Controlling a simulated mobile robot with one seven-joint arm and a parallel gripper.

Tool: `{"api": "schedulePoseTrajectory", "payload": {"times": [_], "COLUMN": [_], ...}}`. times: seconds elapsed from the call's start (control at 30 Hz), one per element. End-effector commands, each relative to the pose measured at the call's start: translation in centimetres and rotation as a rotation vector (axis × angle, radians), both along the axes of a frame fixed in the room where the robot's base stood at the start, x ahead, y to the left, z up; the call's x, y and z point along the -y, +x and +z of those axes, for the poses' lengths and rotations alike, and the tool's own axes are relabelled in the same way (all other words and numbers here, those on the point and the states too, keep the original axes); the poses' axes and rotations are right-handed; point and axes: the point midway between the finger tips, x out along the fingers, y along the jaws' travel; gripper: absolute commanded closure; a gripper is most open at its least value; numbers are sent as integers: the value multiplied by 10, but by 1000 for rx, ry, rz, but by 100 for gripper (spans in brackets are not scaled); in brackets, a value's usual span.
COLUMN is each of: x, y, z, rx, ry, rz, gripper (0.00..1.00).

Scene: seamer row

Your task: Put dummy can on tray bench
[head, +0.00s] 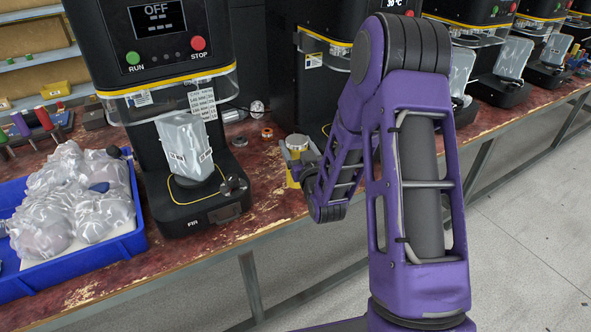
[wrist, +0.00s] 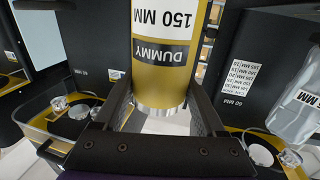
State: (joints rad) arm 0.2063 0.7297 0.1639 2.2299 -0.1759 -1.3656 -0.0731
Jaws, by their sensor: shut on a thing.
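The dummy can (wrist: 160,92) is a yellow cylinder with a white "150 MM" label and a black "DUMMY" band, large in the wrist view. My gripper (wrist: 163,104) is shut on it, with one dark finger on each side.
A blue tray (head: 140,240) with bagged clear items stands at the left. A black seamer (head: 200,215) reading OFF holds a wrapped part (head: 186,146). More seamers line the bench to the right. Small rings (head: 267,132) lie behind. Grey floor (head: 530,220) at right is clear.

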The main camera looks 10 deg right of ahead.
Motion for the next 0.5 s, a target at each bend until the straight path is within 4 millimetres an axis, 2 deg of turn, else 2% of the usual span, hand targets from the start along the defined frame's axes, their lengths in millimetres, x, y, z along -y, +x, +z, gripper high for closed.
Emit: {"api": "schedulePoseTrajectory", "payload": {"times": [0.03,0.23,0.4,0.5], "x": [0,0,0,0], "y": [0,0,0,0], "z": [-7,-22,-47,-49], "rx": [0,0,-1,3], "ry": [0,1,1,0], "rz": [0,1,1,1], "gripper": [100,100,100,100]}}
